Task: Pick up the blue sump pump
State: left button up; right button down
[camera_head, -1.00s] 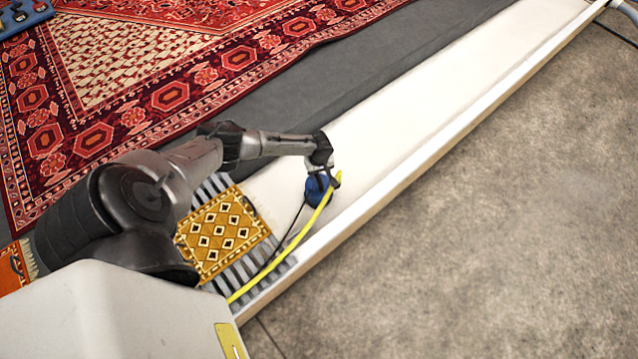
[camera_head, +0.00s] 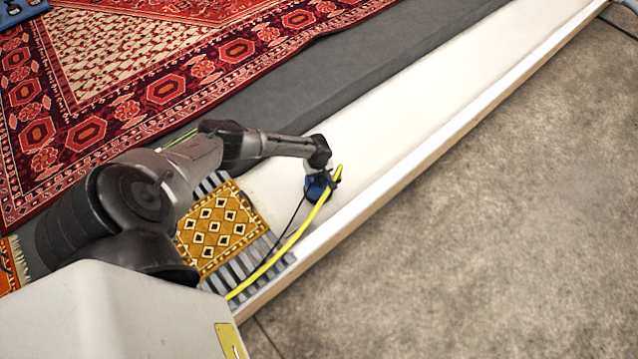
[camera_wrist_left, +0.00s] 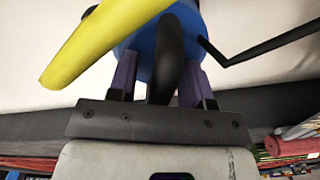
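The blue sump pump (camera_head: 316,189) sits in the white channel, with a yellow hose (camera_head: 290,243) and a thin black cable trailing from it toward the lower left. My left gripper (camera_head: 322,176) is over the pump from above. In the left wrist view the two fingers (camera_wrist_left: 157,78) stand apart on either side of the pump's black handle (camera_wrist_left: 166,60), with the blue body (camera_wrist_left: 142,42) beyond them. A gap shows between the left finger and the handle, so the gripper looks open around it. My right gripper is out of view.
A small orange-yellow mat (camera_head: 218,229) lies on a grey slatted grate (camera_head: 262,262) beside the pump. The channel's raised white edge (camera_head: 430,162) runs along the right. A large red patterned rug (camera_head: 160,92) lies at upper left. The concrete floor (camera_head: 500,240) is clear.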

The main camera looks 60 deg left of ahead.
pick_arm(q)
grip_shut()
dwell(1.1)
